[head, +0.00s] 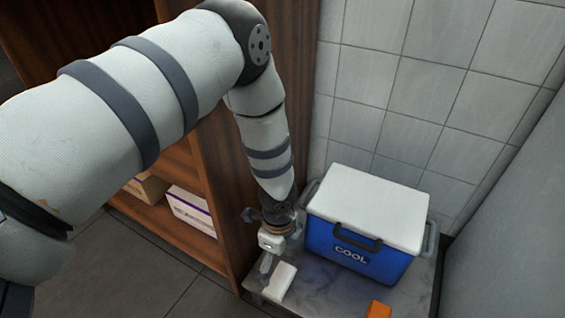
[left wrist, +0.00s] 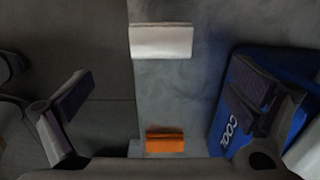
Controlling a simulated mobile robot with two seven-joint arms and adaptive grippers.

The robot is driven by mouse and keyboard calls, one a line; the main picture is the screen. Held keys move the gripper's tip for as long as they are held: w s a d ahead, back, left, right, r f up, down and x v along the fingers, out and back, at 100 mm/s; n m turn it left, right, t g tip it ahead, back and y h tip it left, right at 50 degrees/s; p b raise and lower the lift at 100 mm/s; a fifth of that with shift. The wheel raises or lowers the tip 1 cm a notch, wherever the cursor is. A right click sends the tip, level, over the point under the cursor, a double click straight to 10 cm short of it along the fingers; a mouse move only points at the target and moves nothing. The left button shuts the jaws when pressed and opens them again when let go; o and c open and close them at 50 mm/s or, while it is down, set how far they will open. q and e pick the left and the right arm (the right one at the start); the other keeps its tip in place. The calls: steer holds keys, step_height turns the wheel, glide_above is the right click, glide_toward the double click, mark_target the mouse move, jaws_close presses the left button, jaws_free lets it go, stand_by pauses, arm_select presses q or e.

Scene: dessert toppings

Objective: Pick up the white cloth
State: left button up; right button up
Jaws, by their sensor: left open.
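The white cloth (head: 281,283) is a small folded block. It lies near the left edge of a grey marble-like surface (head: 325,290) in the head view. My left gripper (head: 270,262) points down just above and beside the cloth, and partly overlaps it in this view. In the left wrist view the cloth (left wrist: 162,41) is at the top centre, beyond the open fingers (left wrist: 163,95). Nothing is between the fingers. My right gripper is not in view.
A blue cooler (head: 345,247) marked COOL, with a white lid, stands right of my gripper, close to a finger in the wrist view. A folded orange cloth (head: 378,310) lies at the front. A wooden shelf (head: 225,200) holding boxes (head: 190,208) is at left.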

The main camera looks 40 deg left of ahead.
mark_target(280, 278)
arm_select(q)
step_height(280, 278, down, 11)
steer(key=b, duration=0.5)
steer(key=shift+w+r, duration=0.1)
steer(key=shift+r, duration=0.15)
steer(key=shift+c, duration=0.2)
steer(key=c, duration=1.1)
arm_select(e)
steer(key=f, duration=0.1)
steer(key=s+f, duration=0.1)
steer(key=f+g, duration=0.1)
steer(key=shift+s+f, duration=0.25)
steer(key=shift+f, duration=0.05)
